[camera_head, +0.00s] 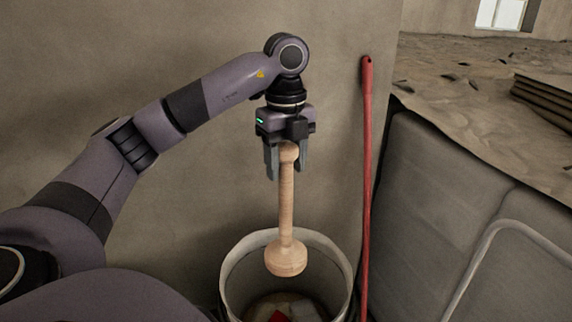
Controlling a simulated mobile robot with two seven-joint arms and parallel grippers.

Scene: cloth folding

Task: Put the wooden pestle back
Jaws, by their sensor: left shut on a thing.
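The wooden pestle (287,205) hangs upright with its round, wide end down. My left gripper (286,172) is shut on the pestle's upper end. The pestle's wide end is over the mouth of a pale round bin (236,262), in front of its back rim in the picture. I cannot tell how far the end is inside the bin. My right gripper is not in view.
Inside the bin lie a red thing and some pale pieces, partly cut off by the frame. A red pole (366,180) leans on the wall just right of the bin. A grey panel with a pale bent tube (476,262) stands at the right. Rough sandy ground (480,90) lies behind it.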

